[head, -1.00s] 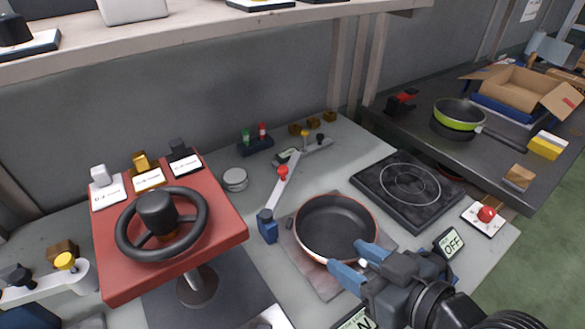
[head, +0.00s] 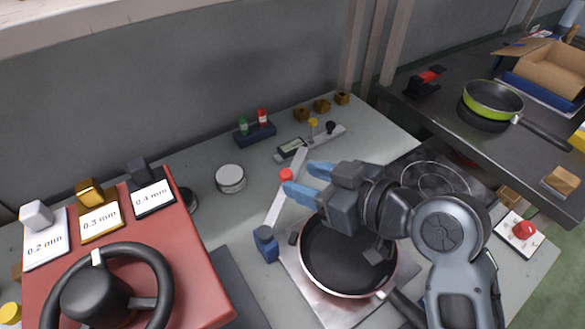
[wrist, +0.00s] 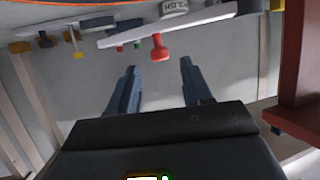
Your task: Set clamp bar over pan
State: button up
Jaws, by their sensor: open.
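The clamp bar (head: 275,213) is a pale bar with a red knob (head: 287,175), running back from a blue post (head: 265,243) left of the pan. It lies beside the pan, not across it. The dark pan (head: 345,255) sits on a square plate, its far right side partly hidden by my arm. My gripper (head: 299,178) is open and empty, its blue fingertips close to the red knob. In the wrist view, the red knob (wrist: 158,48) hangs from the bar (wrist: 175,28), beyond the fingertips (wrist: 158,78) and roughly centred between them. No contact shows.
A red stand with a black wheel (head: 105,290) and labelled blocks is at the left. A round tin (head: 230,178) and a small rack (head: 255,132) stand behind the bar. My arm covers part of the hob (head: 435,178). A red button (head: 520,230) is at the right.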

aim_at(288, 174)
jog(key=shift+x, duration=2)
jog(key=shift+c, duration=0.3)
grip_shut()
